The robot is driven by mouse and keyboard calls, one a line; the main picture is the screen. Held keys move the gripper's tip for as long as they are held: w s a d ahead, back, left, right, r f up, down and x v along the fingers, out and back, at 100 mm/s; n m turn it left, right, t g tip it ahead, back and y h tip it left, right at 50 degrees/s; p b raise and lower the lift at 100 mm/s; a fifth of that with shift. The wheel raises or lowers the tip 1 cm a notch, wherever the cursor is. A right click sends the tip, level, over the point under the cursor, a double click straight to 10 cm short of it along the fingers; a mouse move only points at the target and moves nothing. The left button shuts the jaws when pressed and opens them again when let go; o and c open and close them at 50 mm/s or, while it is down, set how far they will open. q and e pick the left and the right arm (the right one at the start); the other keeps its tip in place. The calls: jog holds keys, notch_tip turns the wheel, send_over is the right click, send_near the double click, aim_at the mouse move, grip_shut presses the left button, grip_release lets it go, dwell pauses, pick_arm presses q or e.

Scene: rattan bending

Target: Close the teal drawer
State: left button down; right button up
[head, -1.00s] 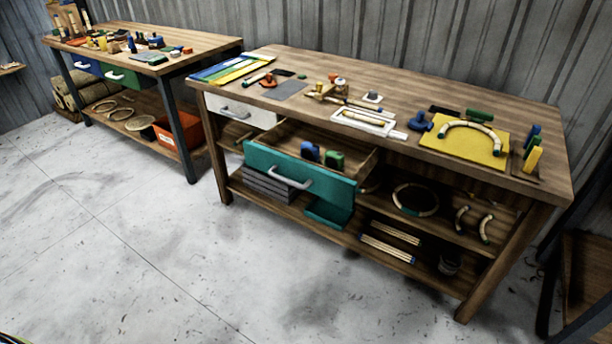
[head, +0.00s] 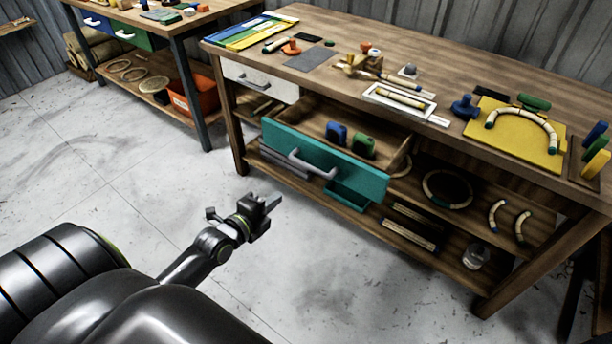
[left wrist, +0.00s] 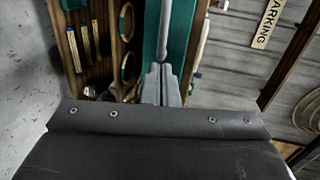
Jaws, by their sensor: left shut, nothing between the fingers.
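The teal drawer (head: 345,178) is pulled out of the workbench, tilted in the picture, with its grey bar handle (head: 312,164) on the front. A blue piece (head: 336,133) and a green piece (head: 363,145) are inside it. My left gripper (head: 270,203) is in front of the drawer, lower left of the handle and apart from it in the head view. Its fingers are shut and empty. In the left wrist view, the shut fingers (left wrist: 161,84) point towards the teal front (left wrist: 181,35) and the handle (left wrist: 165,28). My right gripper is not in view.
The workbench top (head: 450,75) holds a yellow board (head: 515,136), a white tray (head: 399,103) and small tools. A white drawer (head: 260,82) is shut left of the teal one. Shelves below hold rings and rods. The floor (head: 130,190) in front is clear.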

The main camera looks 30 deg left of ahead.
pick_arm(q)
send_near(312, 171)
jog(key=x, duration=0.6)
jog(key=shift+w+d+f, duration=0.1)
jog(key=shift+w, duration=0.3)
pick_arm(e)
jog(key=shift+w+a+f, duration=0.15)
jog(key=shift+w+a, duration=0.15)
